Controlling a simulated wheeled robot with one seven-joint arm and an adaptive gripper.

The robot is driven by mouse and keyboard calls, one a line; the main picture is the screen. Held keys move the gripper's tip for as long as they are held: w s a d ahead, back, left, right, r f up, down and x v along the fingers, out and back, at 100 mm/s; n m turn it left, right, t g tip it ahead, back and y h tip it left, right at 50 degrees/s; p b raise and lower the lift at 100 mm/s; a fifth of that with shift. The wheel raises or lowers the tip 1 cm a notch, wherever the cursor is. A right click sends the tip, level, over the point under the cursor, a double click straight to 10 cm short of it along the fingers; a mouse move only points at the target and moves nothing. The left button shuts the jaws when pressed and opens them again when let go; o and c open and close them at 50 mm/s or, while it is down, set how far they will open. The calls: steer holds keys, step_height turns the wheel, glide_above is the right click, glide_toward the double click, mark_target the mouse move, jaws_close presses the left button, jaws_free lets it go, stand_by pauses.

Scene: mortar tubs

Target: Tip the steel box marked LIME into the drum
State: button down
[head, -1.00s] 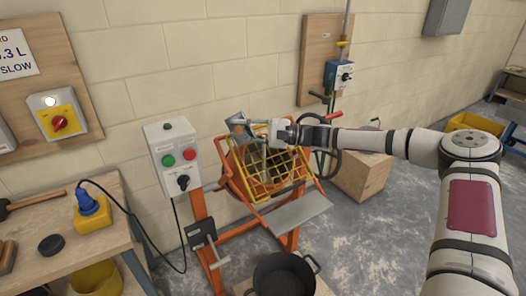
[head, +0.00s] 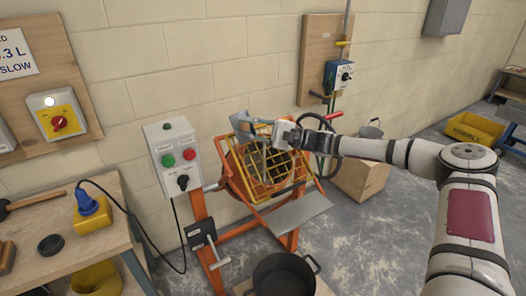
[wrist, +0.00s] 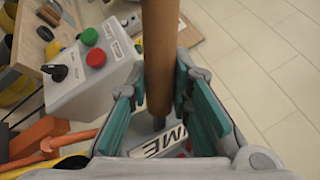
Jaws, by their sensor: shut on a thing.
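The steel box (head: 243,121) is held above the upper left edge of the drum's yellow grid guard (head: 262,165). It looks tilted. Its LIME label (wrist: 165,143) shows in the wrist view, partly hidden. My gripper (head: 284,132) is at the box's right; in the wrist view my gripper (wrist: 160,100) has its teal pads either side of a brown handle (wrist: 158,55) and is shut on it. The drum (head: 236,178) sits behind the guard in an orange frame. I cannot see whether anything is leaving the box.
A grey control box (head: 171,158) with red and green buttons stands left of the drum. A handwheel (head: 318,133) is close to my wrist. A wooden crate (head: 360,180) stands at the right.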

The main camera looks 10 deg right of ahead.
steer(key=shift+d+f+y, duration=0.1)
steer(key=shift+d+y, duration=0.2)
steer(key=shift+d, duration=0.2)
steer(key=shift+d+f+t, duration=0.1)
steer(key=shift+d+t, duration=0.2)
steer(key=shift+d+f+y+b, duration=0.1)
steer(key=shift+d+y+b, duration=0.2)
steer(key=shift+d+f+m+t+y+b, duration=0.35)
steer(key=shift+d+f+m+t+y, duration=0.15)
steer(key=shift+d+m+y, duration=0.3)
steer(key=shift+d+r+m+t+y, duration=0.15)
steer(key=shift+d+m+t+y, duration=0.35)
steer(key=shift+d+t+y, duration=0.3)
stand_by(0.5)
